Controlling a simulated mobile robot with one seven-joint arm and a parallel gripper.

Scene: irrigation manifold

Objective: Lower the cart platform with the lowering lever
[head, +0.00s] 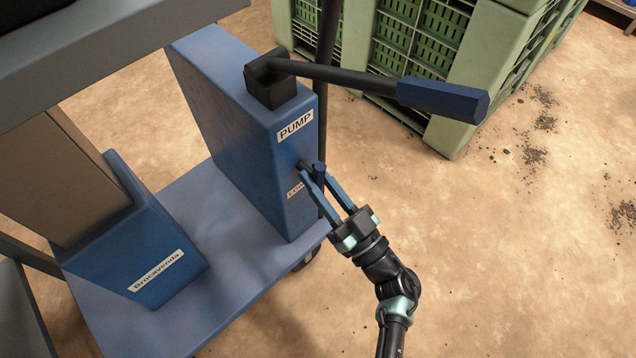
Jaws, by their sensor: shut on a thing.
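The blue pump housing (250,130) stands on the cart's blue base deck (215,215). A small lever (319,172) sticks out of the housing's right face, below the PUMP label and beside a lower label that my gripper partly covers. My gripper (313,170) is shut on this lever, its two blue fingers reaching up and left from below right. The fingers hide much of the lever. The long pump handle (380,82) with a blue grip runs to the right from a black bracket on top of the housing. The grey cart platform (110,65) is at the upper left.
A blue socket block labelled Brocavenda (150,265) holds a tan column on the deck. Green slatted crates (460,90) stand behind at the upper right. A dark vertical pole (326,45) rises behind the pump. The sandy floor at right is open, with scattered dirt.

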